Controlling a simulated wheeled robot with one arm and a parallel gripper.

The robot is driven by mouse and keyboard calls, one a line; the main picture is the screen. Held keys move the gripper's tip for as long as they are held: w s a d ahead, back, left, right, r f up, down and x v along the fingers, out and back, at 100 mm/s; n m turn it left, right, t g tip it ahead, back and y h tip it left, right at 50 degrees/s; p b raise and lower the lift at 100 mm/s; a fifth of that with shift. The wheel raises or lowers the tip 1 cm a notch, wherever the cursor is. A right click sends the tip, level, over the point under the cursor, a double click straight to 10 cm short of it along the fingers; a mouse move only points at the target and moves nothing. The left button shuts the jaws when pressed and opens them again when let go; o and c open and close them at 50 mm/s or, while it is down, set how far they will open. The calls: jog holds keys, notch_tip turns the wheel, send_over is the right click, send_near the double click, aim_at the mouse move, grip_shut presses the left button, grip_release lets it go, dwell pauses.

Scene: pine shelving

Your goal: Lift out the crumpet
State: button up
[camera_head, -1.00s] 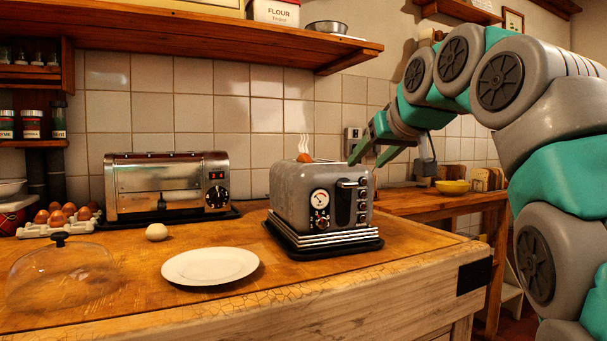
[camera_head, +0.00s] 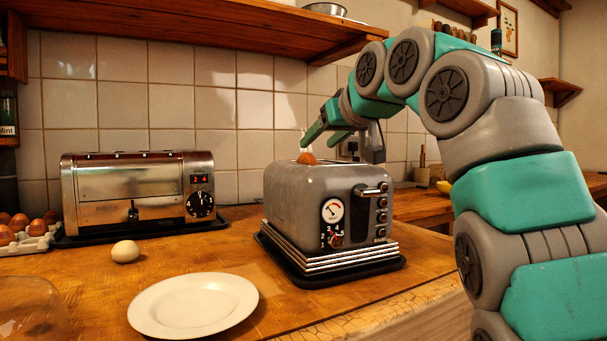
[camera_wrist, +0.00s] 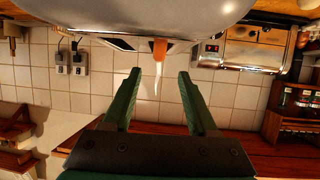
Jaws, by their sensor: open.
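The crumpet (camera_head: 307,158) is orange-brown. Its top pokes out of a slot in the worn grey toaster (camera_head: 296,200), and pale steam rises from it. The rest of it is hidden inside. My gripper (camera_head: 320,137) is open and empty, its green fingers close above the crumpet and slightly to the right in the head view. In the wrist view, which is upside down, the crumpet (camera_wrist: 160,48) shows between the lines of the open fingers (camera_wrist: 159,76), beyond their tips and apart from them. The toaster (camera_wrist: 130,12) fills the top there.
A white plate (camera_head: 195,306) lies empty in front of the toaster, with an egg (camera_head: 125,251) behind it. A chrome toaster (camera_head: 138,193) stands at left, near an egg carton (camera_head: 28,240). A wooden shelf (camera_head: 200,28) hangs above.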

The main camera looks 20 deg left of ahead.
aim_at(311, 157)
jog(key=p+x, duration=0.1)
jog(key=x, duration=0.5)
jog(key=shift+w, duration=0.1)
grip_shut()
dwell(0.3)
dwell(1.0)
